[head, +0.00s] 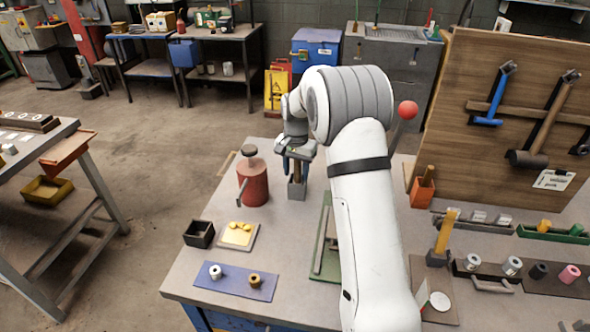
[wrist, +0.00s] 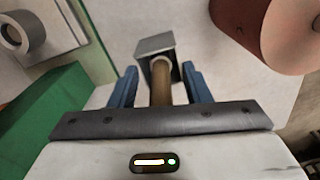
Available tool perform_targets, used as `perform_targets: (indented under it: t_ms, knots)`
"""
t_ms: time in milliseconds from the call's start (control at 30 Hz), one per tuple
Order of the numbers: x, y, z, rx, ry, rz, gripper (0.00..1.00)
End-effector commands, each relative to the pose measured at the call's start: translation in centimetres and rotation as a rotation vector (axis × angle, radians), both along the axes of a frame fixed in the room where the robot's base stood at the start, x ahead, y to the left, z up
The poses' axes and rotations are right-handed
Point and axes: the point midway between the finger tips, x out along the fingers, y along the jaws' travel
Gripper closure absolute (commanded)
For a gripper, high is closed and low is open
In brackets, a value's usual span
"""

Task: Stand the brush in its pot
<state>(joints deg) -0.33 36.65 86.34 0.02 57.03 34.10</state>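The brush shows as a brown handle (wrist: 161,85) in the wrist view and as a thin brown upright piece (head: 297,171) in the head view. Its lower end meets the small grey square pot (head: 297,190), which also shows in the wrist view (wrist: 155,45). The brush looks upright in the pot; its bristles are hidden. My gripper (wrist: 160,88) has its blue fingers on either side of the handle, with a gap on both sides. The gripper also shows above the pot in the head view (head: 294,160).
A red canister (head: 253,185) stands close left of the pot. A black box (head: 199,234), a tray of yellow pieces (head: 250,244) and a blue mat (head: 230,284) lie nearer. An orange holder (head: 422,190) and a tool board (head: 460,120) stand right.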

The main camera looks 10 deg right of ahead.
Motion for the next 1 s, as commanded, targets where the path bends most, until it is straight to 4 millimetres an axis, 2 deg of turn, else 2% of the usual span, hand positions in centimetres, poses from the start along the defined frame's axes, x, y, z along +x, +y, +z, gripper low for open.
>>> perform_targets:
  t_ms: [267,367,700,833,1000]
  knots:
    - [0.0,0.0,0.2,-0.001,-0.001,0.0,0.55]
    - [0.1,0.0,1.1,0.0,-0.001,0.0,0.55]
    - [0.2,0.0,6.6,0.0,-0.002,0.0,0.55]
    - [0.1,0.0,7.6,0.0,0.0,0.0,0.55]
    - [0.1,0.0,7.8,0.0,0.0,0.0,0.55]
